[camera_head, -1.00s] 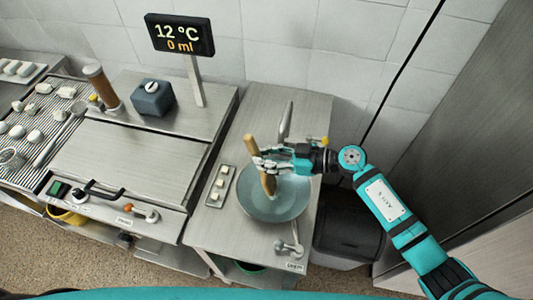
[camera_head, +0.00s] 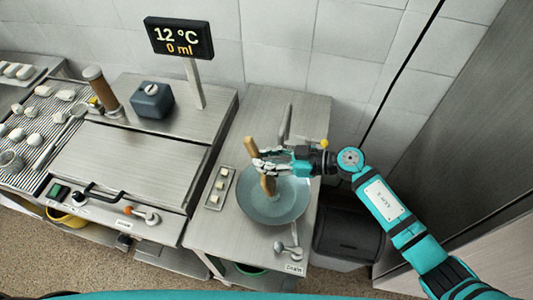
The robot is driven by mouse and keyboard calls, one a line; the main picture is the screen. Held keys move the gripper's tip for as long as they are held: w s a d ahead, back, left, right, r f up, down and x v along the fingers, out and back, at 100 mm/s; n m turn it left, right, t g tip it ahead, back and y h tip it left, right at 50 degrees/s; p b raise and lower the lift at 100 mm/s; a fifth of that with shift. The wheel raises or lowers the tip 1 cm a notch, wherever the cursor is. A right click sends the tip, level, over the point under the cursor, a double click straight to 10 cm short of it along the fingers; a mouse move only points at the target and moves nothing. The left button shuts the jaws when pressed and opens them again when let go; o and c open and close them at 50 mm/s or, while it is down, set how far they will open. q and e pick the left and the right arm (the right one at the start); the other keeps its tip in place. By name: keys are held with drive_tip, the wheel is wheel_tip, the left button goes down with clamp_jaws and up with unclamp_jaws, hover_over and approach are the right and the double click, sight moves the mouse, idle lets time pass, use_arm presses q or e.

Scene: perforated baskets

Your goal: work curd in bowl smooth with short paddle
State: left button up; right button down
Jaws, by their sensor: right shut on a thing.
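The bowl (camera_head: 289,205) is a wide grey-blue basin set in the right-hand steel counter. My right gripper (camera_head: 265,166) is shut on the short wooden paddle (camera_head: 251,147) above the bowl's left part. The paddle is tilted, its handle rising to the upper left and its lower end (camera_head: 269,187) reaching down into the bowl. A paler patch shows inside the bowl by the paddle's lower end; I cannot tell clearly whether it is curd. My left gripper is not in view.
A small tray with several pale blocks (camera_head: 218,188) lies left of the bowl. A metal tap (camera_head: 285,122) stands behind it, and a drain valve (camera_head: 290,249) sits at the front. A display (camera_head: 179,37) reads 12 °C and 0 ml. A dark bin (camera_head: 348,230) stands right of the counter.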

drive_tip(key=shift+s+f, duration=0.25)
drive_tip(key=shift+s, duration=0.15)
drive_tip(key=shift+w, duration=0.15)
drive_tip(key=shift+w+d+r, duration=0.15)
drive_tip(key=shift+w, duration=0.55)
drive_tip(key=shift+s, duration=0.15)
drive_tip(key=shift+s+a+r, duration=0.2)
drive_tip(key=shift+s, duration=0.15)
drive_tip(key=shift+w+f, duration=0.1)
drive_tip(key=shift+w, duration=0.65)
